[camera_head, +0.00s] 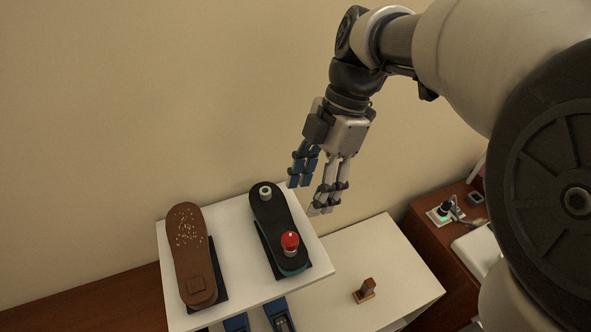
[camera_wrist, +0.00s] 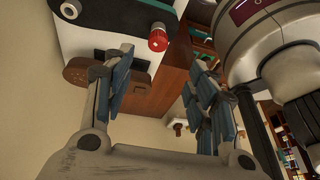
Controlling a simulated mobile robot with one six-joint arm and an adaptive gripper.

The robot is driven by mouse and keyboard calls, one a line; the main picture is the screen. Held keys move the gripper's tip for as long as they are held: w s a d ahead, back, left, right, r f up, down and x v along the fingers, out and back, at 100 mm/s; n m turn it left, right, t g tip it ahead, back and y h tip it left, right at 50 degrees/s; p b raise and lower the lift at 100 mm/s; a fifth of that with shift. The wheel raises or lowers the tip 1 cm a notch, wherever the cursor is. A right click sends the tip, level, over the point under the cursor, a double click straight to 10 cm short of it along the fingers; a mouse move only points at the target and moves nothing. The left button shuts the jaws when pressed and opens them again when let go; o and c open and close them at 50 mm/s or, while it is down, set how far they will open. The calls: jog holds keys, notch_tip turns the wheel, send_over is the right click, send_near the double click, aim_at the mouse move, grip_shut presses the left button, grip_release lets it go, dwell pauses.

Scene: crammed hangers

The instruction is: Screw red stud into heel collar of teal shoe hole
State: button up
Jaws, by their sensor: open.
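The teal shoe (camera_head: 279,228) lies sole up on the white shelf, its sole black and its teal side showing at the near end. The red stud (camera_head: 290,240) stands upright on a pale collar at the near end of this sole; how deep it sits I cannot tell. A second pale collar (camera_head: 265,192) with a dark centre is at the far end. In the wrist view the red stud (camera_wrist: 158,39) and the black sole (camera_wrist: 118,12) are at the top. My gripper (camera_head: 302,198) is open and empty, above and right of the shoe, apart from it.
A brown shoe (camera_head: 189,250) lies sole up on the left of the white shelf (camera_head: 235,228). The wall is close behind. A lower white surface (camera_head: 345,270) holds a small brown wooden piece (camera_head: 365,290). Blue shoes (camera_head: 281,314) show below the shelf's front edge.

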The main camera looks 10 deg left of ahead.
jog(key=s+r+m+h+p, duration=0.1)
jog(key=m, duration=0.3)
jog(key=m+t+h+p, duration=0.2)
jog(key=m+t+p, duration=0.35)
jog(key=m, duration=1.85)
send_near(290, 238)
jog(key=shift+g, duration=0.45)
jog(key=f, duration=0.3)
jog(key=w+f+b, duration=0.1)
jog(key=f, duration=0.3)
jog(key=w+f, duration=0.1)
jog(key=f, duration=0.2)
jog(key=shift+d+f, duration=0.1)
jog(key=shift+f, duration=0.15)
